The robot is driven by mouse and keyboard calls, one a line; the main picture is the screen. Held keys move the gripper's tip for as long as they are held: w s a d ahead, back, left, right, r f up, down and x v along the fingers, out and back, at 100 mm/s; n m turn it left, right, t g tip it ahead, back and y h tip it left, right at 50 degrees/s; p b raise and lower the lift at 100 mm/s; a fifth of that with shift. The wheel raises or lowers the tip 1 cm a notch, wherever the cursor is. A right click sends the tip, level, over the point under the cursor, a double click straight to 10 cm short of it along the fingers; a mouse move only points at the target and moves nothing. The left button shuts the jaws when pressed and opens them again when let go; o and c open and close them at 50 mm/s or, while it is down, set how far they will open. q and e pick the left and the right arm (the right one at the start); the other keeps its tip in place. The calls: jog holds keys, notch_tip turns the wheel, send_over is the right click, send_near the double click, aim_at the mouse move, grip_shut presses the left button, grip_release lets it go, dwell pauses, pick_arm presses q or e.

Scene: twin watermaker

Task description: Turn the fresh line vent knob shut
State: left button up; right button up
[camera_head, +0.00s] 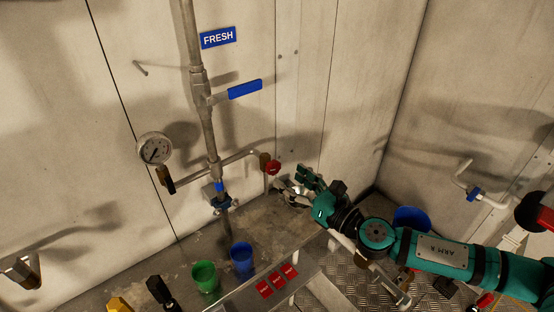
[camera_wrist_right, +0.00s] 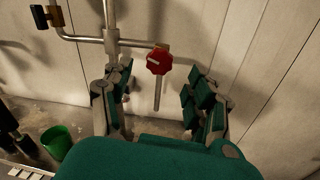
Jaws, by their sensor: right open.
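The red vent knob (camera_head: 273,167) sits at the right end of the thin branch pipe on the fresh line, below the blue FRESH sign (camera_head: 218,37). In the right wrist view the knob (camera_wrist_right: 159,61) is a faceted red disc with a pale mark, and a short outlet pipe (camera_wrist_right: 157,95) hangs below it. My right gripper (camera_head: 292,190) is close to the knob, low and to its right. In the wrist view its open fingers (camera_wrist_right: 157,88) stand on either side of the outlet pipe, with the knob ahead between them, apparently untouched. My left gripper is not in view.
A pressure gauge (camera_head: 155,148) and a dark-handled valve (camera_head: 166,180) are left on the branch. A blue lever (camera_head: 245,89) is above. Green (camera_head: 205,277) and blue (camera_head: 242,257) cups stand below. The wall is close behind the knob.

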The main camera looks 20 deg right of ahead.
aim_at(276, 169)
jog(key=p+x, duration=0.1)
jog(key=x, duration=0.4)
jog(key=shift+w+a, duration=0.15)
jog(key=shift+w, duration=0.2)
jog(key=c, duration=1.2)
jog(key=shift+o, duration=0.2)
jog(key=shift+f, duration=0.1)
